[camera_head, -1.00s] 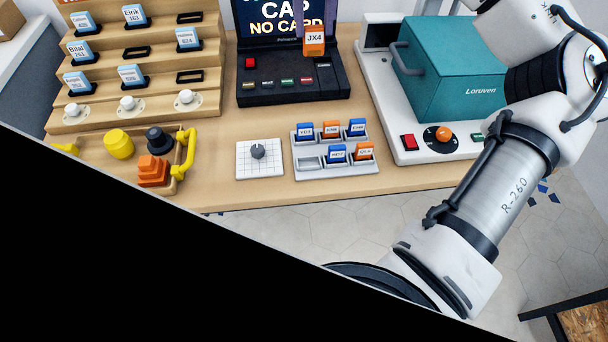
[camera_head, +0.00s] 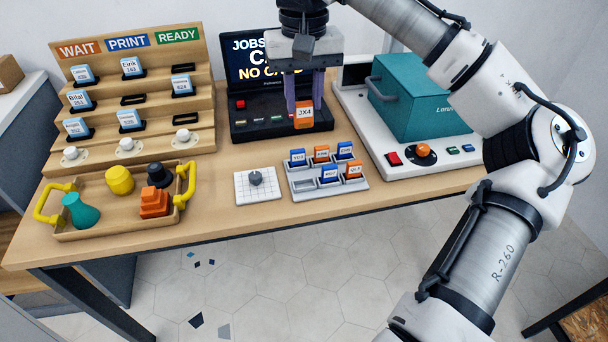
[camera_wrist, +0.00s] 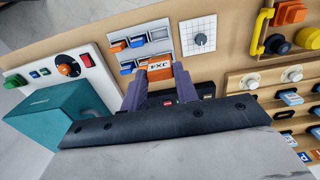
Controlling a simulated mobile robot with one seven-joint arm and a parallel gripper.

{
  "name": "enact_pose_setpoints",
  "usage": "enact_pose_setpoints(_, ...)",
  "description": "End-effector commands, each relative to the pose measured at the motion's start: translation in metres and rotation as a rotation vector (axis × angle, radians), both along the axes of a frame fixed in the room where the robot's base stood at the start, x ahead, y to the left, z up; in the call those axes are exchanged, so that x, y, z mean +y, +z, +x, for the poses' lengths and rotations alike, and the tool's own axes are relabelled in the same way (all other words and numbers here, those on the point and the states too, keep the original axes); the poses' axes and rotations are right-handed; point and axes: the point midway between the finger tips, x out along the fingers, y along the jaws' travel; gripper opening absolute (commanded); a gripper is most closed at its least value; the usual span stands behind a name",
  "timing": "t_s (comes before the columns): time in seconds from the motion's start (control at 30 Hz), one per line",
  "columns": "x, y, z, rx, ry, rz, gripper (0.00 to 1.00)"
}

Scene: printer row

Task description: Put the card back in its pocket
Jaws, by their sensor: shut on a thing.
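My gripper (camera_head: 304,98) is shut on an orange card marked JX4 (camera_head: 304,116) and holds it upright between two purple fingers. In the head view the card overlaps the front right of the black console. The grey card rack (camera_head: 296,196) lies below it in the picture, with a gap between them. The rack has three pockets at the back and three in front. The front left pocket (camera_head: 303,185) is empty; the others hold blue or orange cards. In the wrist view the held card (camera_wrist: 160,70) shows against the rack's edge (camera_wrist: 172,53).
The black console (camera_head: 262,130) with its screen stands behind. A white machine with a teal cover (camera_head: 420,100) is at right. A white grid plate with a dial (camera_head: 268,190) is left of the rack. A wooden tray (camera_head: 100,230) and stepped card stand (camera_head: 190,60) are at left.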

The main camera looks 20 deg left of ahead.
Motion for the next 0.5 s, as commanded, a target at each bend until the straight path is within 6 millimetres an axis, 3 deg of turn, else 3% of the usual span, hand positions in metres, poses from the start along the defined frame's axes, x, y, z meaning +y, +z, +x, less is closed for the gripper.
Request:
enact_pose_setpoints(0.3,-0.001,-0.085,0.0,0.0,-0.002,-0.002,0.05)
enact_pose_setpoints(0.5,-0.001,-0.112,0.0,-0.002,-0.002,-0.001,0.05)
